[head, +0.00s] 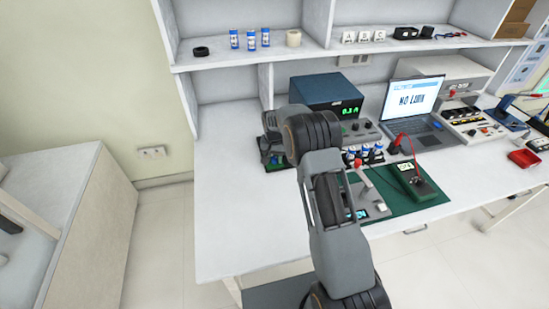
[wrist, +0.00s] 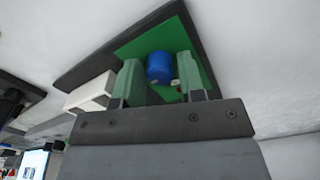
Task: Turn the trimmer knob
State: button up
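A blue, round, knob-like part (wrist: 160,67) stands on a green board (wrist: 135,47) with a dark border in the wrist view. I take it for the trimmer knob. My gripper (wrist: 160,76) has its two green fingers on either side of the blue part. The fingers are apart, with little or no visible gap to it; I cannot tell whether they touch it. In the head view my gripper (head: 272,150) is low over the left part of the bench, at a small green patch of the board (head: 278,168). My arm and gripper hide the knob there.
Right of my gripper stand a blue meter box (head: 325,92) and a laptop (head: 410,108). A green mat (head: 405,203) carries a handheld meter (head: 415,182). A shelf (head: 330,57) hangs above. The bench top (head: 225,200) is clear at the left.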

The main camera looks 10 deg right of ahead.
aim_at(274, 158)
jog(key=shift+o, duration=1.3)
jog(key=shift+r, duration=0.1)
notch_tip(274, 158, up, 14)
jog(key=shift+a, duration=0.1)
